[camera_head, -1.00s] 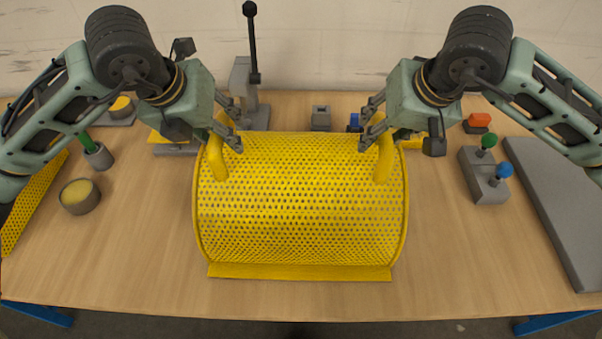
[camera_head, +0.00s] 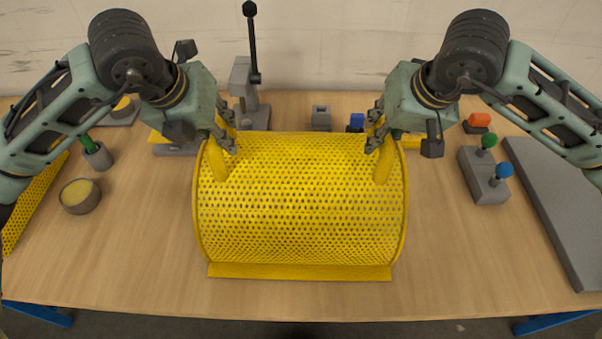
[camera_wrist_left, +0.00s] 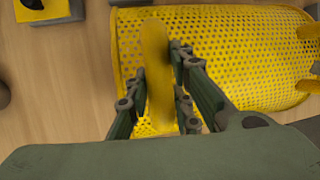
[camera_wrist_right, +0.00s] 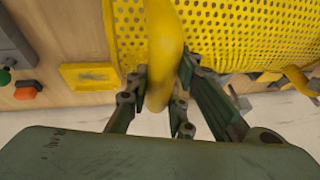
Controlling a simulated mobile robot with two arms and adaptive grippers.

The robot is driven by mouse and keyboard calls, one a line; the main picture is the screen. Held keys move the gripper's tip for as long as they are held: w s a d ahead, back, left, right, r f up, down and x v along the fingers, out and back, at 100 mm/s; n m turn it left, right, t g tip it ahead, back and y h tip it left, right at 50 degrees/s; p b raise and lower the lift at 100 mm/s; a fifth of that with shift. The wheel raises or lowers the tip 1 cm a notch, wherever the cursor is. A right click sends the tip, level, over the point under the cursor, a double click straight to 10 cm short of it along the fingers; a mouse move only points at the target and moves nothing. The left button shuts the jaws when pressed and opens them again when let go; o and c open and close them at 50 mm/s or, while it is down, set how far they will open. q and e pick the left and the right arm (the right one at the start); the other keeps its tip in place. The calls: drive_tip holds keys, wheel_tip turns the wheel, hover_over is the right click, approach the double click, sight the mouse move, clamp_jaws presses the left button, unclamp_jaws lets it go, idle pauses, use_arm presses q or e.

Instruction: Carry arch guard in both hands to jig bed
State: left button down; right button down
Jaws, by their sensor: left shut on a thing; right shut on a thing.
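The arch guard (camera_head: 300,205) is a yellow perforated curved cover with a flat front flange. It rests on the wooden table in front of me, with a handle near each end. My left gripper (camera_head: 225,140) is shut on its left handle; the left wrist view shows the fingers (camera_wrist_left: 155,100) on both sides of the yellow bar. My right gripper (camera_head: 376,138) is shut on the right handle, which also shows between the fingers in the right wrist view (camera_wrist_right: 162,95). A flat grey slab (camera_head: 560,215) at the right edge may be the jig bed.
A grey box with green and blue knobs (camera_head: 483,175) stands between the guard and the slab. A round tin (camera_head: 80,197) and a cup with a green stick (camera_head: 97,155) are at the left. A grey lever press (camera_head: 247,90) stands behind the guard.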

idle(0.4)
